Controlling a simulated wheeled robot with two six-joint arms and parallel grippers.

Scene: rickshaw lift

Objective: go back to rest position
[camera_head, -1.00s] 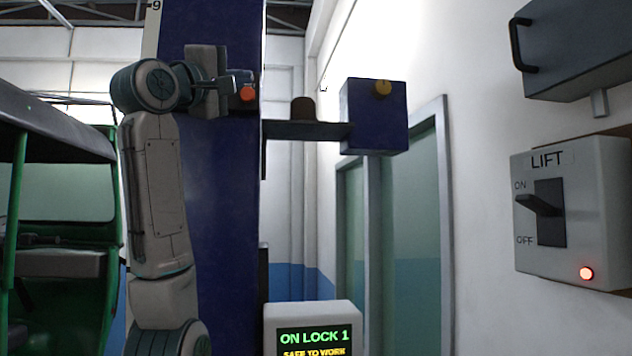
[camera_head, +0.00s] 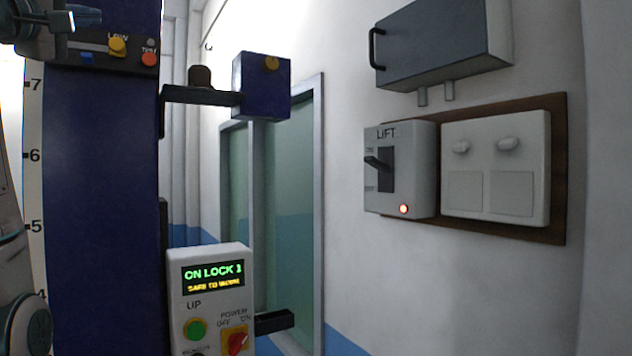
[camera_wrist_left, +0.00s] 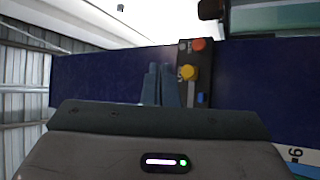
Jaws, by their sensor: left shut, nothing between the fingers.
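My left gripper (camera_head: 78,20) is at the top left of the head view, its arm running down the left edge. It is in front of the blue lift post (camera_head: 100,150), near a dark button panel (camera_head: 105,52) with a yellow and a red button. In the left wrist view the closed fingers (camera_wrist_left: 160,85) point at the post beside that panel (camera_wrist_left: 193,75). The fingers hold nothing. Whether they touch the post cannot be told. My right gripper is in neither view.
A control box (camera_head: 208,300) reads "ON LOCK 1". On the right wall are a LIFT switch box (camera_head: 408,150) with a lit red lamp, a grey switch panel (camera_head: 495,165) and a dark cabinet (camera_head: 445,45). A glazed door (camera_head: 290,180) stands behind.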

